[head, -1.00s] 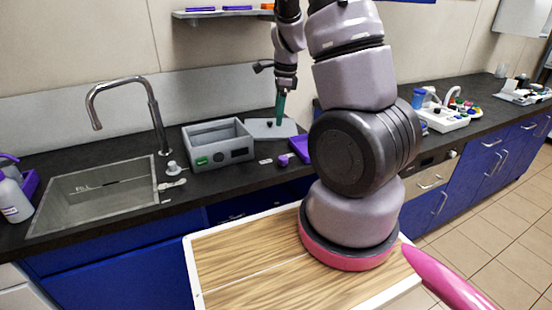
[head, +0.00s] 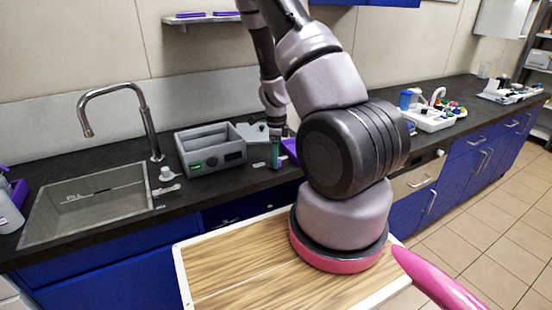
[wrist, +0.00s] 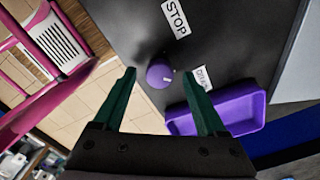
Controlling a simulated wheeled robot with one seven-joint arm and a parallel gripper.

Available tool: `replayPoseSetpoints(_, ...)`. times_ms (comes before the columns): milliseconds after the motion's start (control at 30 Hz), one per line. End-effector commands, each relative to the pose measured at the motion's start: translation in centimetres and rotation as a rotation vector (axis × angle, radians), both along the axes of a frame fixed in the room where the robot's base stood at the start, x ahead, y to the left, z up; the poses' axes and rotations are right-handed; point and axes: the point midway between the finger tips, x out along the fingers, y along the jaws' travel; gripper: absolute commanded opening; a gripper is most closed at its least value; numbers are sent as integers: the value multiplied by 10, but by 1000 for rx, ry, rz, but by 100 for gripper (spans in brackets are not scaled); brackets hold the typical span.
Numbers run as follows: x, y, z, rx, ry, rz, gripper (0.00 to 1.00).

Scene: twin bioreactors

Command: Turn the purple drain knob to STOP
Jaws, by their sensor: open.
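The purple drain knob (wrist: 160,73) stands on the dark counter in the wrist view. A white mark on it points right, roughly toward the DRAIN label (wrist: 202,78). The STOP label (wrist: 176,18) lies above the knob in that view. My gripper (wrist: 159,80) is open, with its green fingers on either side of the knob in the picture. I see no clear contact, and cannot tell how far down the fingers reach. In the head view my gripper (head: 275,158) is low over the counter's front part, and the knob is hidden there.
A purple tray (wrist: 240,108) sits close to the right finger, and shows behind my gripper in the head view (head: 291,149). A grey box (head: 211,150) stands left of my gripper. The sink (head: 90,200) is farther left. The counter's front edge is near the knob.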

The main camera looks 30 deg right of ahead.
Motion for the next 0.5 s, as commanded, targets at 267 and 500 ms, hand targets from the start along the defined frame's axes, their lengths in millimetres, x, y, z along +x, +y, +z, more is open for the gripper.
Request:
replayPoseSetpoints(267, 0, 0, -8, 1, -1, 0, 74)
replayPoseSetpoints(500, 0, 0, -8, 1, -1, 0, 28)
